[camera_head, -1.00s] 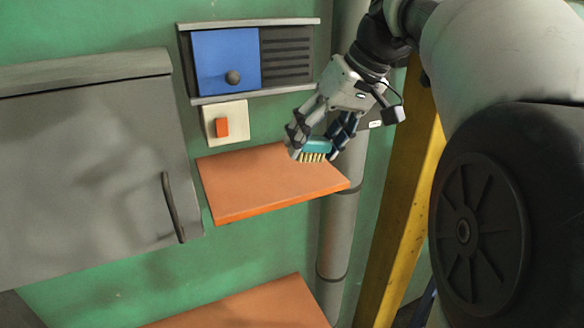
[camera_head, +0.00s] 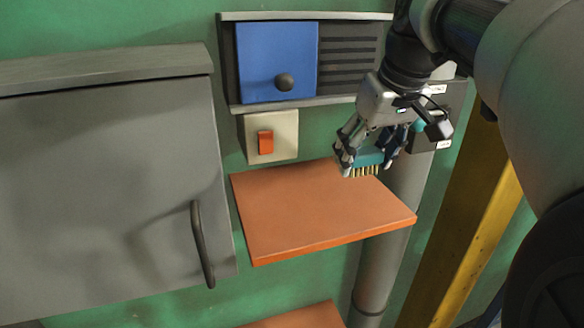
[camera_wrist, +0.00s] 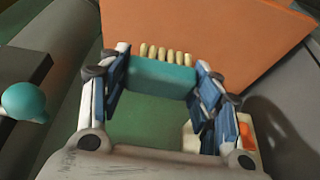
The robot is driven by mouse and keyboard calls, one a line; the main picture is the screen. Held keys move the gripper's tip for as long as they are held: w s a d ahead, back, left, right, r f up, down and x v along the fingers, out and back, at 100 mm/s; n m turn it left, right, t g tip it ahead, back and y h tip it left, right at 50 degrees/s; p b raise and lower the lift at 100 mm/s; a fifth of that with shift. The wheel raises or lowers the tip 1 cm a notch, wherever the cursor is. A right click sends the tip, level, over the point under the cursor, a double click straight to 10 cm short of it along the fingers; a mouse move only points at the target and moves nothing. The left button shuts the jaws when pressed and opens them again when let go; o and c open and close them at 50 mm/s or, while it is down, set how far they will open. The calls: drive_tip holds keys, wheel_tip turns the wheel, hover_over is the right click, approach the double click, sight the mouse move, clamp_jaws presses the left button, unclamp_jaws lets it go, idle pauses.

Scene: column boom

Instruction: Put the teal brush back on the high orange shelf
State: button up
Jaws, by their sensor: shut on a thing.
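The teal brush (camera_head: 369,160) has a teal body and pale yellow bristles that point down. My gripper (camera_head: 366,158) is shut on the brush, with one finger on each end. In the wrist view the brush (camera_wrist: 160,76) lies across between the two blue-padded fingers. The high orange shelf (camera_head: 310,215) is a flat board on the green wall, and it also shows in the wrist view (camera_wrist: 220,35). The brush appears over the shelf's back right part. I cannot tell whether the bristles touch the board.
A grey cabinet (camera_head: 110,180) with a dark handle (camera_head: 202,245) is left of the shelf. Above the shelf are an orange switch (camera_head: 266,142) and a blue panel (camera_head: 277,62) with a knob. A grey pipe (camera_head: 385,240) runs behind the shelf's right side. A lower orange shelf (camera_head: 300,318) is below.

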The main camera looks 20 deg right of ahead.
sight(368, 167)
drive_tip(key=f, duration=0.4)
drive_tip(key=shift+s, duration=0.3)
drive_tip(key=shift+w+f, duration=0.15)
drive_tip(key=shift+f, duration=1.9)
drive_tip(key=shift+b, duration=0.3)
drive_tip(key=o, duration=0.9)
drive_tip(key=shift+o, duration=0.2)
drive_tip(key=v, duration=1.2)
drive_tip(key=shift+p, duration=0.3)
